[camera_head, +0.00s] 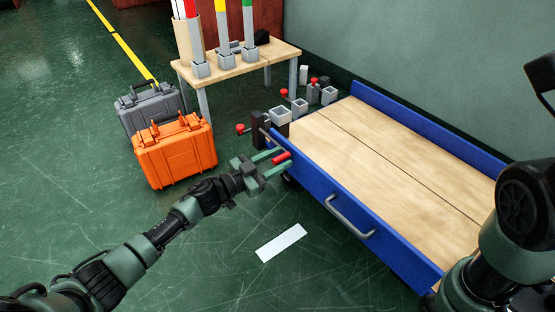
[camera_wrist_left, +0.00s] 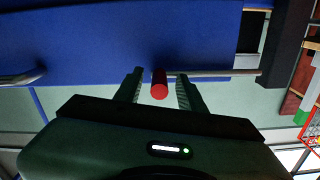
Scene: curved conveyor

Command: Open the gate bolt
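The gate bolt shows a red knob (camera_head: 281,158) on the near left end of a blue-sided cart. In the left wrist view the red knob (camera_wrist_left: 159,84) stands out from a thin grey rod (camera_wrist_left: 222,73), which runs right toward a dark block (camera_wrist_left: 274,45). My left gripper (camera_head: 271,164) is at the knob with its fingers open. In the left wrist view its fingers (camera_wrist_left: 158,92) are on either side of the knob, with a visible gap on both sides. The right arm shows at the right edge, but its gripper is not visible.
The cart's blue side panel (camera_head: 380,240) carries a grey handle (camera_head: 350,216); its wooden bed (camera_head: 390,150) is empty. An orange case (camera_head: 175,150) and a grey case (camera_head: 150,105) stand left of the gripper. A small wooden table (camera_head: 240,64) stands behind.

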